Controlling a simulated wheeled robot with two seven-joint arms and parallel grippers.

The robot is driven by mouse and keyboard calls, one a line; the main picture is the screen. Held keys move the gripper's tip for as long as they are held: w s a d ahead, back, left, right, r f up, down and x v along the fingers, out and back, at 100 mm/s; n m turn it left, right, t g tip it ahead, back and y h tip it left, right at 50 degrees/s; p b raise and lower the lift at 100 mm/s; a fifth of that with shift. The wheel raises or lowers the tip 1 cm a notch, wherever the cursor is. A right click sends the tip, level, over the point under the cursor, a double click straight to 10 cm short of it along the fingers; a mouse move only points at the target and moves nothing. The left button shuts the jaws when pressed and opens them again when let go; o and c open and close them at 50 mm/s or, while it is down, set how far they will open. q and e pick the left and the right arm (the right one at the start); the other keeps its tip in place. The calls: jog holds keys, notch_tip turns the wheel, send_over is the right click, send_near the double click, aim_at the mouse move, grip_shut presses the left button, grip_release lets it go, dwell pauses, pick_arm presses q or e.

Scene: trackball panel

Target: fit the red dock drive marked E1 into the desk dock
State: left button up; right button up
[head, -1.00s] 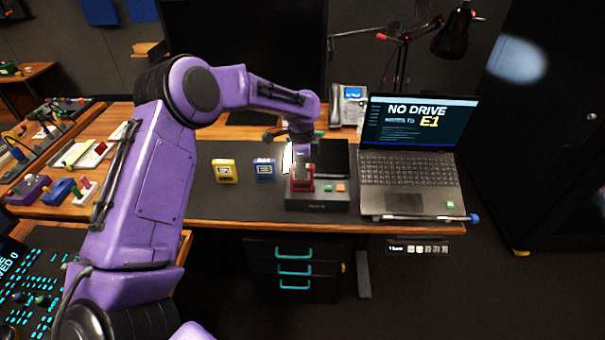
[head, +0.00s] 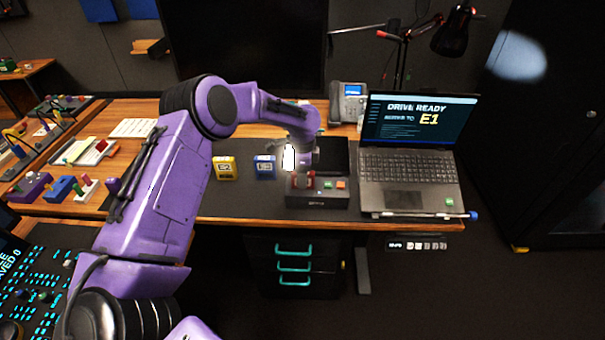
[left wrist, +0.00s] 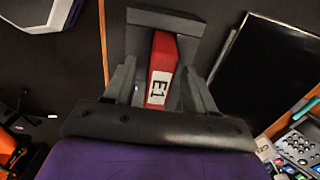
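The red drive marked E1 (head: 304,180) sits in the left part of the grey desk dock (head: 318,200). In the left wrist view the drive (left wrist: 162,72) is red with a white E1 label, and its far end meets the grey dock (left wrist: 165,20). My left gripper (head: 297,157) is just above the drive in the head view. In the left wrist view its fingers (left wrist: 163,90) stand apart on either side of the drive, with gaps showing. How deep the drive sits is hard to tell. My right gripper is not in view.
A yellow drive marked E2 (head: 226,167) and a blue drive (head: 264,167) stand left of the dock. The laptop (head: 410,180) on the right reads DRIVE READY and E1. A phone (head: 348,102) stands behind. The dock has green and orange buttons (head: 341,185).

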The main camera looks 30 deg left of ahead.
pick_arm(q)
notch_tip(320, 180, up, 12)
jog(key=b, duration=0.1)
jog(key=shift+r, duration=0.2)
jog(key=shift+s, duration=0.1)
dwell(0.5)
